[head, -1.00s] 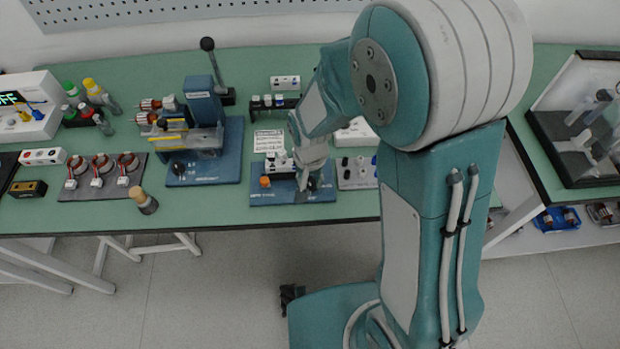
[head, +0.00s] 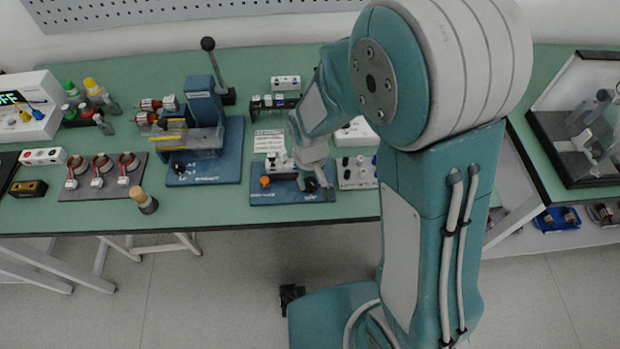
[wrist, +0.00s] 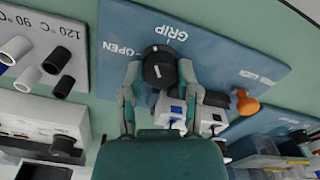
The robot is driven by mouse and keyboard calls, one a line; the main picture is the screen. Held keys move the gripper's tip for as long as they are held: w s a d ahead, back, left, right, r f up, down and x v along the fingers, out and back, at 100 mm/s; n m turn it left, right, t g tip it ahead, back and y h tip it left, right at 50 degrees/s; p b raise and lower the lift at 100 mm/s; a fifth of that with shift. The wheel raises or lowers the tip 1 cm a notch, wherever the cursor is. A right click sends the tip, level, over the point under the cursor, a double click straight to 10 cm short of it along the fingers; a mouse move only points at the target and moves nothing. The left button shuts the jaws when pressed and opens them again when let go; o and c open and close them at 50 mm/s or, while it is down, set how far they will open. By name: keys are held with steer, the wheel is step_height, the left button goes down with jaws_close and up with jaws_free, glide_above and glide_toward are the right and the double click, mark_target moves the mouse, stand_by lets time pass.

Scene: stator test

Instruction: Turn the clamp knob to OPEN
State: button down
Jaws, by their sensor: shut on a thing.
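The clamp knob (wrist: 158,66) is a round black knob with a white mark, on a blue plate (wrist: 215,58) lettered GRIP and OPEN. My gripper (wrist: 158,80) is shut on the knob, with one finger on each side of it in the wrist view. In the head view my gripper (head: 314,180) is over the right part of the blue plate (head: 268,198), and the arm and fingers mostly hide the knob there. White blocks with blue parts (wrist: 190,115) stand on the plate beside the right finger.
An orange knob (wrist: 247,103) is on the same plate. A grey plate with black and white cylinders (wrist: 40,60) lies to the left in the wrist view. A blue press fixture (head: 205,110) with a tall lever stands left in the head view. Bare green table shows along the front edge.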

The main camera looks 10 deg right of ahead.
mark_target(309, 181)
steer(key=n, duration=0.5)
steer(key=shift+n, duration=0.3)
steer(key=n, duration=0.5)
steer(key=shift+n, duration=0.3)
steer(key=shift+c, duration=1.7)
jaws_free()
step_height(309, 181, up, 12)
